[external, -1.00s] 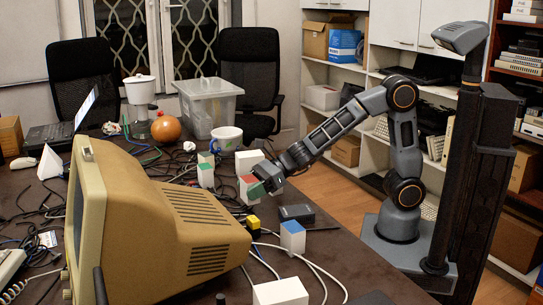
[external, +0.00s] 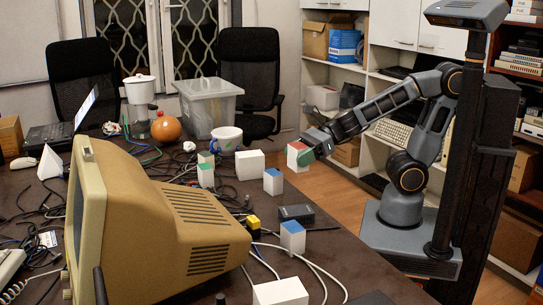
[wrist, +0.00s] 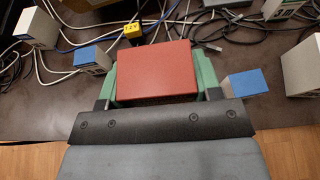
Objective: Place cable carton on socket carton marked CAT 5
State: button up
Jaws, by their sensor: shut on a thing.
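My gripper (external: 306,154) is shut on a white carton with a red top (external: 296,157), held in the air just off the far right table edge. In the wrist view the red top (wrist: 157,72) sits between the green fingers. One blue-topped carton (external: 273,182) stands on the table left of and below it; another blue-topped carton (external: 292,238) stands nearer the camera. Both show in the wrist view, at right (wrist: 247,83) and left (wrist: 92,60). Green-topped cartons (external: 206,177) stand farther left. The lettering is too small to read, so I cannot tell which is marked CAT 5.
A white box (external: 250,165) and a mug (external: 226,139) stand behind the cartons. A black adapter (external: 296,213), a yellow block (external: 253,224) and loose cables lie around them. A large monitor (external: 160,220) fills the near left. Another white box (external: 281,292) is in front.

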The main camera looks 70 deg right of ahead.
jog(key=s+a+r+n+g+y+p, duration=0.1)
jog(key=s+a+r+n+g+p, duration=0.3)
jog(key=a, duration=0.6)
jog(key=s+a+n+g+y, duration=0.2)
jog(key=s+a, duration=0.4)
jog(key=a, duration=0.3)
jog(key=s+a+r+n+g+y+p, duration=0.1)
jog(key=s+a+r+n+g+p, duration=0.3)
jog(key=a, duration=0.6)
jog(key=m+b, duration=0.1)
jog(key=b, duration=0.1)
send_over(280, 291)
jog(key=f, duration=0.8)
jog(key=shift+s+d+f, duration=0.1)
jog(key=shift+s+d, duration=0.1)
jog(key=shift+d, duration=0.2)
jog(key=shift+w+a+f, duration=0.1)
jog(key=shift+a+f, duration=0.15)
jog(key=shift+f, duration=0.05)
jog(key=shift+w+a+f+b, duration=0.15)
jog(key=shift+f+b, duration=0.5)
jog(key=shift+f, duration=1.05)
jog(key=shift+f, duration=0.1)
